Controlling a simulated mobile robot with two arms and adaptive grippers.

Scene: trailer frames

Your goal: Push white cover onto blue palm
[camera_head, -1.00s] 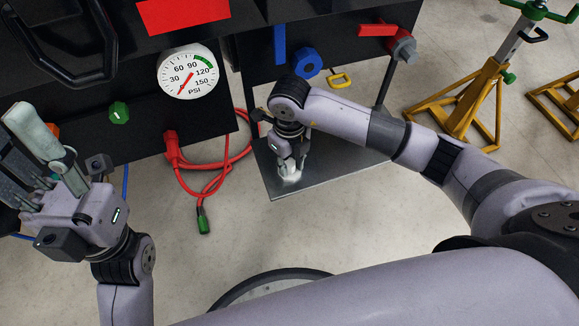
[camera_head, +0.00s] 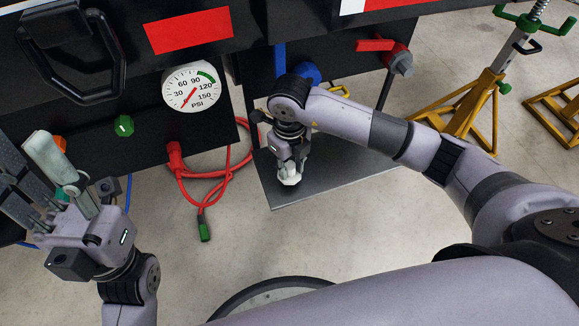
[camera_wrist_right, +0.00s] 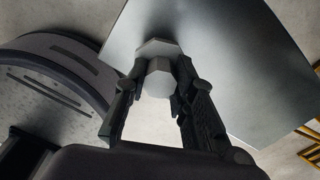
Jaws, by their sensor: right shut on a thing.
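My right gripper (camera_head: 290,162) is shut on the white cover (camera_head: 289,177), a small faceted piece. It is over the metal plate (camera_head: 325,183); I cannot tell whether it touches the plate. In the right wrist view the cover (camera_wrist_right: 157,48) sits between the two dark fingers (camera_wrist_right: 158,85). The blue palm (camera_head: 307,72) is on the dark panel, above and behind my right wrist, which hides part of it. My left gripper (camera_head: 72,195) is at the far left, beside a pale grey-green long piece (camera_head: 48,160); its jaw state is unclear.
A red valve fitting (camera_head: 395,55) and a yellow loop (camera_head: 338,90) are near the blue palm. A gauge (camera_head: 192,87), a green knob (camera_head: 124,126) and a coiled red hose (camera_head: 210,170) are left of the plate. Yellow stands (camera_head: 480,110) are at right.

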